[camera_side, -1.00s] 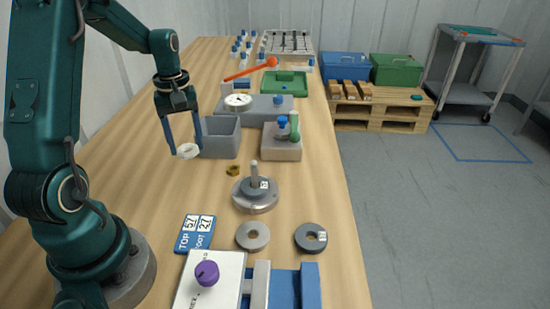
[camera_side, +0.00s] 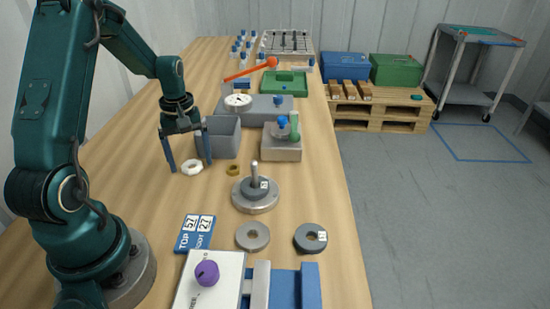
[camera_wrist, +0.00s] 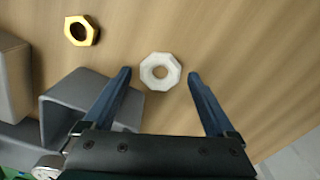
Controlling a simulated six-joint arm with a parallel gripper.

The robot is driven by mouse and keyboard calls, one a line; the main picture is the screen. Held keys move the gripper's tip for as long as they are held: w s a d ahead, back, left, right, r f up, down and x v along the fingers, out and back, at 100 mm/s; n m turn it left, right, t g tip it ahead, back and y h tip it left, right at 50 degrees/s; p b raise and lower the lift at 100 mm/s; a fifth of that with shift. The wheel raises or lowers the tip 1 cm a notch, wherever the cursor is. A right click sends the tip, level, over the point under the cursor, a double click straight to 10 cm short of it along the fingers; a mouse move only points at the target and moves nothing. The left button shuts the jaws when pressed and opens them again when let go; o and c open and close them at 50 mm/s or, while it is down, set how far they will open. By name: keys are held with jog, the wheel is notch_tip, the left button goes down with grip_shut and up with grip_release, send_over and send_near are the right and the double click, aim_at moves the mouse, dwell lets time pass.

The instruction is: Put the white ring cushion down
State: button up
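The white ring cushion (camera_side: 192,167) lies flat on the wooden table, left of a small brass ring (camera_side: 233,170). In the wrist view the white ring (camera_wrist: 147,75) is between the fingertips, with a gap on either side. My gripper (camera_side: 189,166) is open, pointing down, its fingers on either side of the ring and not touching it. It also shows in the wrist view (camera_wrist: 159,74), with both blue fingers spread wide. The brass ring also shows in the wrist view (camera_wrist: 91,31), apart from the fingers.
A grey open bin (camera_side: 222,146) stands just behind the gripper; in the wrist view its wall (camera_wrist: 75,82) is close to the left finger. A metal stand with a post (camera_side: 256,202) is to the front right.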

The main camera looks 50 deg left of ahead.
notch_tip(320, 180, up, 11)
jog(key=s+d+r+m+t, duration=0.2)
jog(key=s+d+m, duration=0.2)
jog(key=d, duration=0.5)
jog(key=s+d+r+m+t, duration=0.2)
jog(key=s+d+m+t, duration=0.1)
jog(key=d+m, duration=0.5)
jog(key=s+d, duration=0.1)
jog(key=d, duration=0.1)
jog(key=shift+d+r+m, duration=0.3)
jog(key=shift+r+m, duration=0.1)
jog(key=shift+o, duration=0.5)
jog(key=shift+s+d+f+m+t, duration=0.15)
jog(key=shift+s+d+m+t, duration=0.05)
jog(key=shift+d+m+t, duration=0.1)
jog(key=shift+a, duration=0.1)
